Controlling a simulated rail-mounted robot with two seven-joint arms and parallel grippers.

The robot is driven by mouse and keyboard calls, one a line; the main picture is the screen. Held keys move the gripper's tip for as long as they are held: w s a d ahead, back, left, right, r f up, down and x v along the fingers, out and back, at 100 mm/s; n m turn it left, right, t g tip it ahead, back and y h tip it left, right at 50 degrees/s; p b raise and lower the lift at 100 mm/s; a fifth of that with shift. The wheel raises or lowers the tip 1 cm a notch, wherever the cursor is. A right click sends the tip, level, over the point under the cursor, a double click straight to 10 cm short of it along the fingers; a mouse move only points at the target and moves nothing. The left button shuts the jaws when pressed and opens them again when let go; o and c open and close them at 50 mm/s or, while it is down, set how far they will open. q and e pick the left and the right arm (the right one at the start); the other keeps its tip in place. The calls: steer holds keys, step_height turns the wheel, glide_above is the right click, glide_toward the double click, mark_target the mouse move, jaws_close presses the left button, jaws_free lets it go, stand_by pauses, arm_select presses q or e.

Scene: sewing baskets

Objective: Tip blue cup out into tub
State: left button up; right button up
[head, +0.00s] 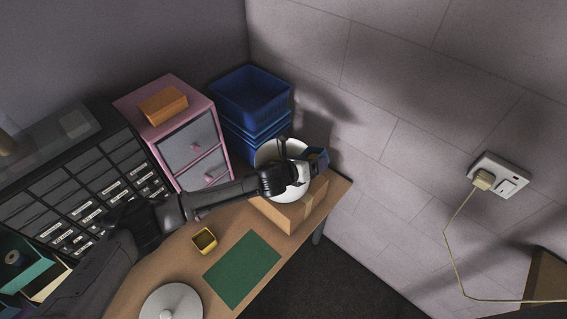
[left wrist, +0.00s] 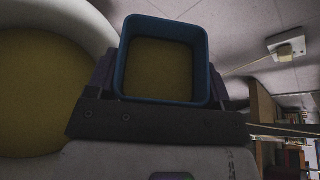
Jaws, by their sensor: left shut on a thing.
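My left gripper (head: 306,162) reaches in over the white round tub (head: 266,153) and is shut on the blue cup (head: 321,157). In the left wrist view the square blue cup (left wrist: 120,62) sits between the fingers, with a dull yellow surface inside its rim; I cannot tell whether that is contents or the cup's inside. The tub's pale rim (left wrist: 97,22) curves at the left of that view around a dull yellow inside. The gripper hides part of the tub in the head view. The right gripper is not in view.
The tub stands on a cardboard box (head: 291,216) at the table's right end. Stacked blue baskets (head: 250,97) and a pink drawer unit (head: 160,98) stand behind.

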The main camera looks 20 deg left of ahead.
arm_select(q)
steer(key=s+a+n+h, duration=0.1)
steer(key=s+a, duration=0.2)
steer(key=s, duration=0.2)
steer(key=shift+s+a+r, duration=0.2)
steer(key=shift+s+r, duration=0.1)
steer(key=shift+r, duration=0.05)
stand_by(0.3)
steer(key=shift+a+r+n, duration=0.1)
steer(key=shift+a+n, duration=0.05)
steer(key=shift+n, duration=0.15)
steer(key=shift+w+a+r+n+h+b, duration=0.15)
steer(key=shift+r+n+h+b, duration=0.4)
steer(key=shift+n+b, duration=0.4)
stand_by(0.8)
steer(key=shift+a+f+n+h+b, duration=0.15)
steer(key=shift+f+n+h+b, duration=0.4)
steer(key=shift+b, duration=0.65)
steer(key=shift+a+r+n+t+b, duration=0.15)
steer(key=shift+r+n+t+b, duration=0.25)
steer(key=shift+n, duration=0.4)
